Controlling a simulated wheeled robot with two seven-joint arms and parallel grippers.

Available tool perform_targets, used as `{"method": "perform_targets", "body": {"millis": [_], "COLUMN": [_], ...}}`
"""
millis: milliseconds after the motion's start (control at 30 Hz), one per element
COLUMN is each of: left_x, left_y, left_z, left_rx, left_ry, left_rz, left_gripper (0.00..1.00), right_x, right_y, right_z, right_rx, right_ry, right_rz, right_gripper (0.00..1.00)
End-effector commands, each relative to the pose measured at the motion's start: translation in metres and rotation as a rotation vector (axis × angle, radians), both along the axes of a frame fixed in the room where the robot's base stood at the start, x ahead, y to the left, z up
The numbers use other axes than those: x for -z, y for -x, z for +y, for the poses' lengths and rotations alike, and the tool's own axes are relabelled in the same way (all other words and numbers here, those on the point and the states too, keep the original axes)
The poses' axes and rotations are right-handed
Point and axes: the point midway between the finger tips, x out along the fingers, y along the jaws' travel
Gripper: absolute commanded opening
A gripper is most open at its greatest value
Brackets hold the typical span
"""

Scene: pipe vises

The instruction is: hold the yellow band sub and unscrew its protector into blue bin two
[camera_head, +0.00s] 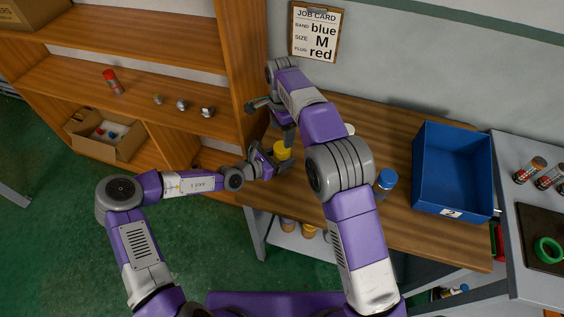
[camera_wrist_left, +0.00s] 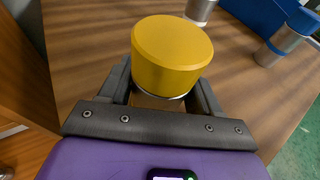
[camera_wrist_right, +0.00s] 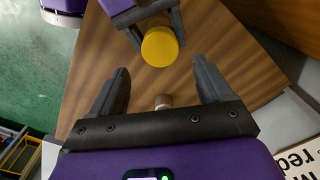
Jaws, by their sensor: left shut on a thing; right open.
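The yellow-topped sub (camera_head: 282,149) is near the left end of the wooden workbench. My left gripper (camera_head: 270,158) is shut on it below the yellow part. In the left wrist view the yellow cylinder (camera_wrist_left: 172,50) stands above the jaws, with a metal edge under it. My right gripper (camera_head: 272,122) is open and empty, close above and beyond the sub. In the right wrist view the yellow end (camera_wrist_right: 160,47) lies just ahead of the open fingers, apart from them. The blue bin marked 2 (camera_head: 453,197) stands at the right of the bench.
A blue-topped sub (camera_head: 386,180) stands left of the bin. A small pale-topped piece (camera_head: 349,129) stands behind my right arm. A shelf (camera_head: 150,80) borders the bench at left. A job card (camera_head: 316,32) hangs on the wall. A tray with a green ring (camera_head: 548,250) is far right.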

Motion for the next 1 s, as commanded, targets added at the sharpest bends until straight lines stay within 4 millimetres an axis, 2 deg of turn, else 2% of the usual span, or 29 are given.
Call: {"method": "perform_targets", "body": {"millis": [33, 267, 467, 733, 1000], "left_x": [0.000, 0.000, 0.000, 0.000, 0.000], "left_y": [0.000, 0.000, 0.000, 0.000, 0.000], "left_z": [0.000, 0.000, 0.000, 0.000, 0.000], "left_rx": [0.000, 0.000, 0.000, 0.000, 0.000], "left_ry": [0.000, 0.000, 0.000, 0.000, 0.000], "left_rz": [0.000, 0.000, 0.000, 0.000, 0.000], "left_gripper": [0.35, 0.00, 0.00, 0.00, 0.00], "right_x": [0.000, 0.000, 0.007, 0.022, 0.018], "right_y": [0.000, 0.000, 0.003, 0.012, 0.010], "right_z": [0.000, 0.000, 0.001, 0.005, 0.006], "right_rx": [0.000, 0.000, -0.034, -0.179, -0.313], "right_ry": [0.000, 0.000, 0.005, 0.017, 0.011], "right_rz": [0.000, 0.000, 0.023, 0.077, 0.064], "right_gripper": [0.79, 0.79, 0.79, 0.79, 0.79]}}
